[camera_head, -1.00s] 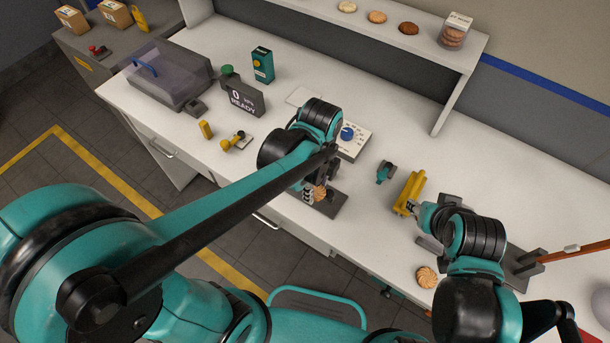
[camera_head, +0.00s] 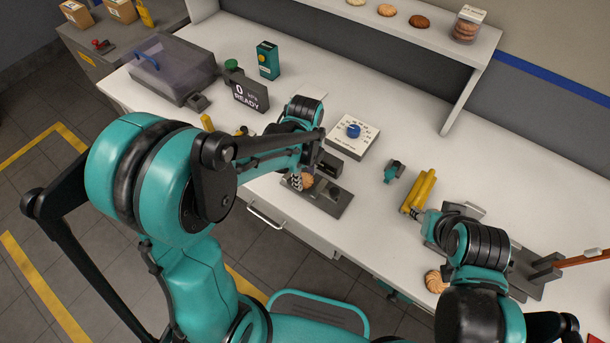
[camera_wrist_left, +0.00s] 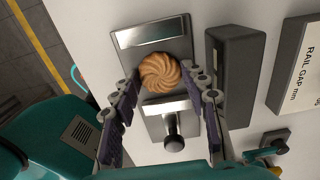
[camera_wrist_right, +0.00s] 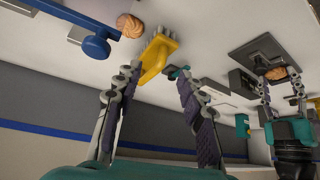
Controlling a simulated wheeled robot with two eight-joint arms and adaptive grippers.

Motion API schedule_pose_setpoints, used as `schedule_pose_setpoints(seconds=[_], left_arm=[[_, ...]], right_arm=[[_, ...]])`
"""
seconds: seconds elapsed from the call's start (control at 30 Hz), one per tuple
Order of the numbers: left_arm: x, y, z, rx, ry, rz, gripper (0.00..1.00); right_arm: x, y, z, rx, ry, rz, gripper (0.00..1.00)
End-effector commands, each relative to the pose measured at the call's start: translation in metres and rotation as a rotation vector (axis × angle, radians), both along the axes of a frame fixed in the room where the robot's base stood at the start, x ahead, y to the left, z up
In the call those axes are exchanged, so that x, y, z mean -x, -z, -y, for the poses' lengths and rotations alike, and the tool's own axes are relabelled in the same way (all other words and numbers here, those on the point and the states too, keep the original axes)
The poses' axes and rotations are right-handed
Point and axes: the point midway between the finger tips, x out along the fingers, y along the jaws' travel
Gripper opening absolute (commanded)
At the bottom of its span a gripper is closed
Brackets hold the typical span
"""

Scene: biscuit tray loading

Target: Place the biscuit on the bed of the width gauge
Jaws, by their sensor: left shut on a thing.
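My left gripper (camera_head: 298,181) is shut on a ridged golden biscuit (camera_head: 307,180). The biscuit also shows between the fingers in the left wrist view (camera_wrist_left: 160,73). It is over the dark base of the width gauge (camera_head: 333,203), toward its left end in the head view. In the left wrist view the gauge (camera_wrist_left: 183,50) shows bright metal plates on either side of the biscuit and a dark knob. I cannot tell whether the biscuit touches the bed. My right gripper (camera_wrist_right: 156,78) is open and empty, its fingers well apart.
A dial box (camera_head: 353,136) and a dark block (camera_head: 343,142) stand behind the gauge. A yellow fixture (camera_head: 418,192) is to its right. Another biscuit (camera_head: 435,282) lies near the front edge. A READY display (camera_head: 250,93) stands at the left. The right gripper is near the yellow fixture.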

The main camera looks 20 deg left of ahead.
Motion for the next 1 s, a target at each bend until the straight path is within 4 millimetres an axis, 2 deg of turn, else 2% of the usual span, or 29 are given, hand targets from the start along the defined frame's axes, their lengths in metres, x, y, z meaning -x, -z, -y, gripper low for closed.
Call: schedule_pose_setpoints(seconds=[0.2,0.23,0.3,0.57,0.7,0.87,1.0], left_arm=[[0.000,0.003,0.000,0.000,0.000,0.000,0.34],[0.000,0.003,0.000,0.000,0.000,0.000,0.47],[0.000,0.002,0.000,0.000,0.000,0.000,0.65],[0.000,0.002,0.000,0.000,0.000,0.000,0.65],[0.000,-0.004,0.000,0.000,0.000,0.000,0.65],[0.001,-0.032,0.000,0.000,0.000,0.000,0.65],[0.001,-0.065,0.000,0.000,0.000,0.000,0.65]], right_arm=[[0.000,0.003,0.000,0.000,0.000,0.000,0.40],[0.000,0.003,0.000,0.000,0.000,0.000,0.40],[0.000,0.002,0.000,0.000,0.000,0.000,0.40],[0.000,0.002,0.000,0.000,0.000,0.000,0.40],[0.000,-0.003,0.000,0.000,0.000,0.000,0.40],[0.000,-0.013,0.000,0.000,0.000,0.000,0.40],[0.000,-0.024,0.000,0.000,0.000,0.000,0.40]])
